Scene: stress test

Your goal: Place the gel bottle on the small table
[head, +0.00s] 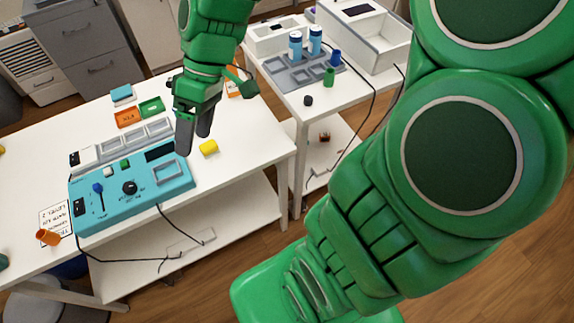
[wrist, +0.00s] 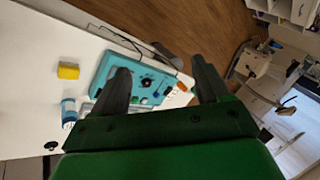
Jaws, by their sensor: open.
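Two blue-and-white bottles, a left one (head: 295,45) and a right one (head: 315,41), stand in a grey rack on the small white table (head: 290,103) at the right. Another blue-and-white bottle (wrist: 68,111) is on the large white table in the wrist view, near a yellow block (wrist: 68,71). My arm seems to hide it in the head view. I cannot tell which bottle holds gel. My gripper (head: 194,135) is open and empty, pointing down above the large table beside the blue device. Its two fingers also show apart in the wrist view (wrist: 162,88).
The blue device (head: 130,190) with knobs and cables sits on the large table (head: 240,180). The yellow block (head: 208,147) lies to its right. Orange (head: 128,118) and green (head: 152,106) trays lie behind. A white bin (head: 365,40) and the grey rack (head: 300,76) occupy the small table.

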